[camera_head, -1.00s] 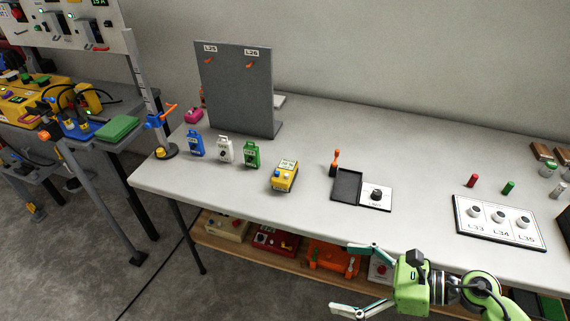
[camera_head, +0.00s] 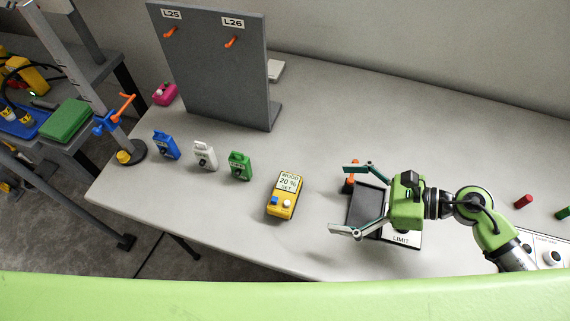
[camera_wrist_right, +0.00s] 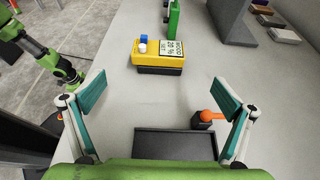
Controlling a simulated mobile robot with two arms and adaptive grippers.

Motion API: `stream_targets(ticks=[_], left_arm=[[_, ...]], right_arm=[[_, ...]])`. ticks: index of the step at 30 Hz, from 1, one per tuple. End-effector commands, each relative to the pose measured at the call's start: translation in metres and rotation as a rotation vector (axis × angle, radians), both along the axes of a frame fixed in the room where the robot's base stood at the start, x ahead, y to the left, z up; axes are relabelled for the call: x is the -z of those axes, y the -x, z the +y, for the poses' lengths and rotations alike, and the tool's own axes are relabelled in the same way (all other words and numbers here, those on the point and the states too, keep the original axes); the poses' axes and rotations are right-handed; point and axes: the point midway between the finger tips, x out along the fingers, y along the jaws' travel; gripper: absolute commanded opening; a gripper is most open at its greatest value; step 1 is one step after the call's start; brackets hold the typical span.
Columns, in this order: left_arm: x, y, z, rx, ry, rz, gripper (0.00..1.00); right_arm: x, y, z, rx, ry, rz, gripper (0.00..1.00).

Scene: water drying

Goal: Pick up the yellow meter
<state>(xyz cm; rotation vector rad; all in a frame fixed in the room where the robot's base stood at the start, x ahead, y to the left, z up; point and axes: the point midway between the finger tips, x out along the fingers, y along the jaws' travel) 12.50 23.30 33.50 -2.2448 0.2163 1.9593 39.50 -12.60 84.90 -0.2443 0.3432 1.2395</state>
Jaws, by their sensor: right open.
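The yellow meter (camera_head: 284,197) lies on the grey table, with a label reading "WOOD 20 % SET" and a blue and a white knob. It also shows in the right wrist view (camera_wrist_right: 158,58), ahead of the fingers. My right gripper (camera_head: 351,200) is open and empty, to the right of the meter and apart from it, fingers pointing toward it. In the right wrist view its fingers (camera_wrist_right: 165,97) are spread wide. A green arm at the upper left of the right wrist view appears to be my left one; its gripper (camera_wrist_right: 75,78) is small there.
Blue (camera_head: 166,146), white (camera_head: 205,156) and green (camera_head: 240,166) devices stand left of the meter. A grey hook panel (camera_head: 215,75) stands behind. A black tray (camera_head: 364,211) and an orange-topped item (camera_head: 349,184) are beneath or beside my right gripper.

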Motion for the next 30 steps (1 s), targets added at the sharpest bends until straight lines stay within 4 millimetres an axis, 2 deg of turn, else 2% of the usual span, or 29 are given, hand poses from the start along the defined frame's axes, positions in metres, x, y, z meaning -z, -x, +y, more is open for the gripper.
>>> stream_targets(ticks=[1, 3, 6, 9, 16, 24, 30], left_arm=[[0.000, 0.013, 0.001, 0.000, -0.002, 0.019, 0.56], [-0.001, 0.027, 0.002, 0.000, -0.003, 0.039, 0.56], [-0.005, 0.042, 0.002, 0.001, -0.005, 0.059, 0.56], [-0.010, 0.049, 0.002, 0.002, -0.006, 0.068, 0.56], [-0.017, 0.046, 0.002, 0.004, -0.005, 0.063, 0.56], [-0.029, 0.024, 0.001, 0.005, -0.003, 0.032, 0.56], [-0.037, 0.027, 0.001, 0.005, -0.002, 0.036, 0.56]], right_arm=[[0.000, 0.000, 0.002, -0.001, -0.001, 0.001, 0.97], [0.002, -0.003, 0.008, 0.001, -0.003, 0.000, 0.97], [0.006, -0.008, 0.024, 0.000, -0.005, -0.001, 0.97], [0.014, -0.014, 0.042, 0.001, -0.007, 0.001, 0.97], [0.029, -0.023, 0.072, 0.002, -0.003, 0.000, 0.97], [0.034, -0.027, 0.092, 0.001, -0.003, 0.001, 0.97], [0.044, -0.033, 0.116, 0.002, -0.003, 0.000, 0.97]])
